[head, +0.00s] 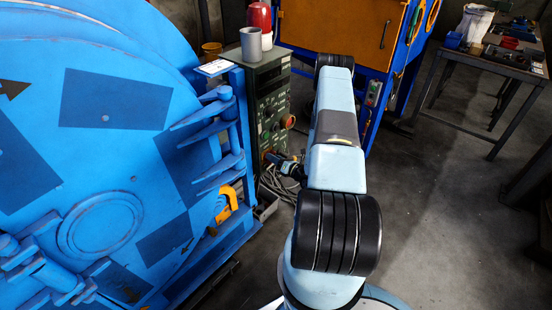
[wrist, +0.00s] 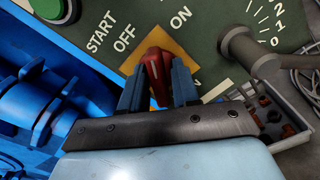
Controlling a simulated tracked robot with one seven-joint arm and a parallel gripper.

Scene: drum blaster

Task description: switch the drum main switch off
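The red main switch (wrist: 157,68) shows in the wrist view on a yellow plate (wrist: 183,60) of a dark green panel. The words OFF and ON stand above the plate, OFF to the left and ON to the right. My gripper (wrist: 158,88) is at the switch, with one blue finger on each side of the red handle. The handle fills most of the gap; whether the fingers press on it I cannot tell. In the head view my gripper (head: 284,164) reaches the lower front of the green control cabinet (head: 265,92). The switch is not clear there.
The big blue drum machine (head: 110,150) stands close on the left. A green START button (wrist: 48,8) and a grey knob (wrist: 245,50) flank the switch. Cables (head: 275,184) lie below the cabinet. A workbench (head: 490,60) stands back right; the floor before it is clear.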

